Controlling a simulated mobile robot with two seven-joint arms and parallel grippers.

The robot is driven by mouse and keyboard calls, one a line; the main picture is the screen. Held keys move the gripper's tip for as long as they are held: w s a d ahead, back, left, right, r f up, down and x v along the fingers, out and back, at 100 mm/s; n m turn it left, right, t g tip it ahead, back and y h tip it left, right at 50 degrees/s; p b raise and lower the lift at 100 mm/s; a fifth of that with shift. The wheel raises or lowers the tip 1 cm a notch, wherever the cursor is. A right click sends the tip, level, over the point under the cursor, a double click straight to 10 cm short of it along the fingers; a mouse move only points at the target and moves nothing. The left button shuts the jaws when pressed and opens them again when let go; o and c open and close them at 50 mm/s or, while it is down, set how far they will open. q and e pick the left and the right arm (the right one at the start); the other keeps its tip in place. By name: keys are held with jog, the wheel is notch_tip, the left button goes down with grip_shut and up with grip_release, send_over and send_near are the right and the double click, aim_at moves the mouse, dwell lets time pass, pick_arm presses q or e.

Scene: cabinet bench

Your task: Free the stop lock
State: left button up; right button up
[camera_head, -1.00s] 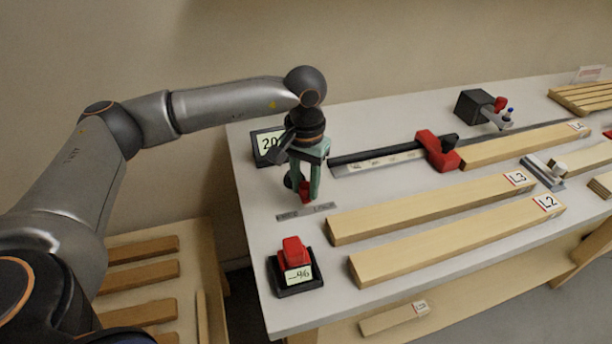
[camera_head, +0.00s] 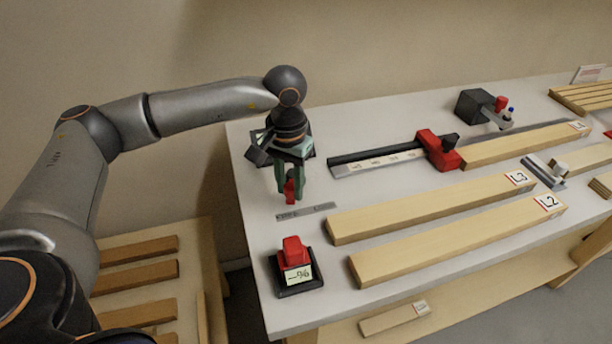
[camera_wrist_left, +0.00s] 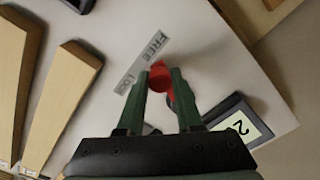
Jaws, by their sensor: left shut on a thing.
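My left gripper (camera_head: 289,192) points down at the left end of the bench, shut on a small red lever (camera_head: 291,190). In the left wrist view the red lever (camera_wrist_left: 161,76) sits between the green fingertips (camera_wrist_left: 160,85). A grey label strip (camera_head: 306,211) lies just in front of it; in the wrist view the strip (camera_wrist_left: 142,62) reads FREE at one end, with a word partly hidden at the other. The lever stands beside the strip; exactly which word it lines up with I cannot tell. A red stop (camera_head: 437,150) with a black knob sits on the scale rail (camera_head: 378,163). My right gripper is not in view.
Boards L3 (camera_head: 430,207) and L2 (camera_head: 455,240) lie to the right. A black block (camera_head: 478,105) stands farther back.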

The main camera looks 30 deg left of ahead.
pick_arm(q)
jog(key=shift+s+a, duration=0.2)
jog(key=shift+a, duration=0.3)
jog(key=shift+s+a, duration=0.1)
jog(key=shift+a, duration=0.25)
dwell(0.4)
jog(key=o, duration=0.8)
jog(key=shift+r, duration=0.25)
notch_tip(320, 180, up, 8)
jog(key=p, duration=0.5)
jog(key=shift+r+p, duration=0.25)
jog(key=shift+p, duration=0.1)
